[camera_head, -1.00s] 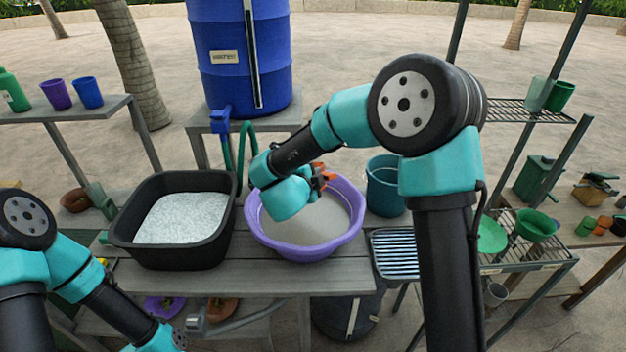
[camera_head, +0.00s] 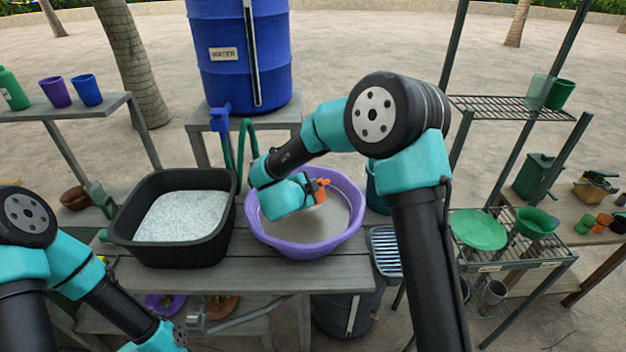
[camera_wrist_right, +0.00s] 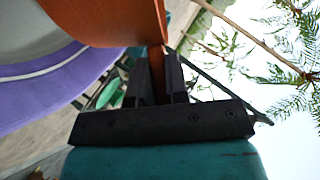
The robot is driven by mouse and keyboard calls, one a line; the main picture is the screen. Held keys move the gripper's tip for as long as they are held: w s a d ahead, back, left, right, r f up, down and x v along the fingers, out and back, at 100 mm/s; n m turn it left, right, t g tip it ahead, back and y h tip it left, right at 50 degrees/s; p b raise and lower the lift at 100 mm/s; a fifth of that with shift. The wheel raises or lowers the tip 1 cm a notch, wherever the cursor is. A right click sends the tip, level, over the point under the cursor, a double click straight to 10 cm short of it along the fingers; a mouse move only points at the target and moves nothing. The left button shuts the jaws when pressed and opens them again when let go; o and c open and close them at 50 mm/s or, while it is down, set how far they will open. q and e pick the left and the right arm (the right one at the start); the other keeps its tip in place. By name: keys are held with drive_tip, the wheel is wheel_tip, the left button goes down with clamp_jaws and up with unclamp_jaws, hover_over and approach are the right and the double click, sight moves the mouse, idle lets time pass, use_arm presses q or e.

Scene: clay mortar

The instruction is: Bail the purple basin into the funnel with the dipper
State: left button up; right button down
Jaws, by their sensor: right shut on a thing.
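The purple basin (camera_head: 300,246) stands on the grey bench with pale grey contents inside. My right gripper (camera_wrist_right: 157,80) is over the basin, its fingers shut on the handle of the orange dipper (camera_wrist_right: 115,18). In the head view only a small part of the orange dipper (camera_head: 321,190) shows; my wrist hides the rest. I cannot tell what the dipper holds. A green bowl-shaped thing (camera_head: 537,222), possibly the funnel, sits on the right wire rack. My left arm comes in at lower left; its gripper is out of view.
A black tub (camera_head: 130,240) of white granules stands left of the basin. A teal bucket (camera_head: 376,190) is partly hidden behind my right arm. A green plate (camera_head: 479,230) lies on the rack. A blue water barrel (camera_head: 240,60) stands behind.

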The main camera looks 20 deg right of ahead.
drive_tip(key=shift+n+g, duration=0.4)
drive_tip(key=shift+g, duration=0.2)
drive_tip(key=f, duration=0.5)
drive_tip(key=w+f, duration=0.1)
drive_tip(key=f, duration=0.2)
drive_tip(key=shift+a, duration=0.1)
drive_tip(key=shift+f, duration=0.35)
wheel_tip(320, 180, down, 4)
drive_tip(key=s+m+t, duration=0.1)
drive_tip(key=m+t, duration=0.2)
drive_tip(key=shift+t, duration=0.3)
wheel_tip(320, 180, up, 5)
drive_tip(key=shift+w+r, duration=0.1)
drive_tip(key=shift+s+d+r+m+t+h, duration=0.1)
drive_tip(key=shift+s+r+m+t+h, duration=0.3)
drive_tip(key=shift+r, duration=0.8)
drive_tip(key=shift+s+d+r+m+t+h, duration=0.15)
drive_tip(key=shift+r+m+t, duration=0.4)
drive_tip(key=shift+r, duration=0.65)
drive_tip(key=shift+s+d+r+m+t+h, duration=0.15)
drive_tip(key=shift+s+r+m+t, duration=0.15)
drive_tip(key=shift+r+m, duration=0.65)
drive_tip(key=shift+a+r+n, duration=0.1)
drive_tip(key=shift+r+n, duration=0.2)
